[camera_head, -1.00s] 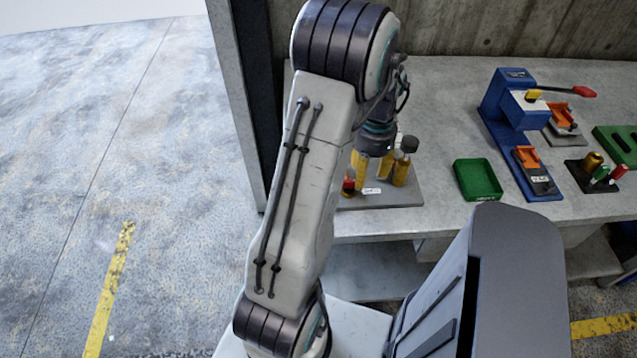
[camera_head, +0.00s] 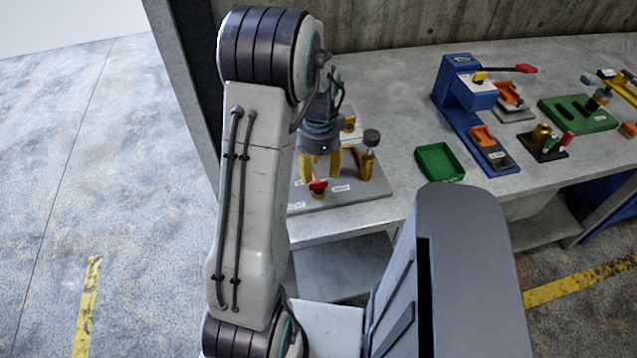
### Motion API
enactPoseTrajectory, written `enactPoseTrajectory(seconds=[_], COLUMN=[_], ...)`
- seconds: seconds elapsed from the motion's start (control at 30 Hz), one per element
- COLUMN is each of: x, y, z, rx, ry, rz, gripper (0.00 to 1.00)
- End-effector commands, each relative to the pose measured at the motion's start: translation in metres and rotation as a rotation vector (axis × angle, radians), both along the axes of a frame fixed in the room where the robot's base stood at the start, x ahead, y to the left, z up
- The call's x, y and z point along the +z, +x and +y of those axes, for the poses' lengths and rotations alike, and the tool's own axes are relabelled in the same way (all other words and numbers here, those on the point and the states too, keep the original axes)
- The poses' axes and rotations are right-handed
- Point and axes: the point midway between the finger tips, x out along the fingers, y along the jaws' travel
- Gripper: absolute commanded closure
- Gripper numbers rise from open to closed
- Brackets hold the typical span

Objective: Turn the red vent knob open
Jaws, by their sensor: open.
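The red vent knob (camera_head: 318,185) sits on a short brass-coloured valve at the front of a grey plate (camera_head: 350,194) on the bench. My gripper (camera_head: 322,168) points down from the arm, with its yellow fingers apart and empty. In the picture its fingertips are just above the red knob. The picture does not settle the height gap or whether they touch. A taller brass valve with a dark round knob (camera_head: 371,138) stands to the right of my gripper. My arm and gripper hide the back left part of the plate.
A green tray (camera_head: 424,155) lies to the right of the plate. Beyond it stand a blue press (camera_head: 449,96) with a red-tipped lever and a black holder (camera_head: 541,154) with small coloured items. A dark post (camera_head: 196,80) rises at the bench's left end.

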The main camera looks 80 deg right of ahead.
Motion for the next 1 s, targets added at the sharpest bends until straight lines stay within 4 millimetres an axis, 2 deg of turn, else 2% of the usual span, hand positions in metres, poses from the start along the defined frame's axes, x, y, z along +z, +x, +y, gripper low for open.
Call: enactPoseTrajectory(seconds=[0.2,0.4,0.6,0.93,1.0], x=[-0.029,-0.049,-0.058,-0.059,-0.059], y=[0.0,0.0,0.0,0.0,0.0], z=[0.001,0.001,0.001,0.0,0.0], rx=[0.002,0.002,0.003,0.003,0.003], ry=[0.005,0.004,0.001,0.001,0.001], rz=[0.0,0.0,-0.001,0.0,0.0], gripper=[0.54,0.54,0.54,0.53,0.59])
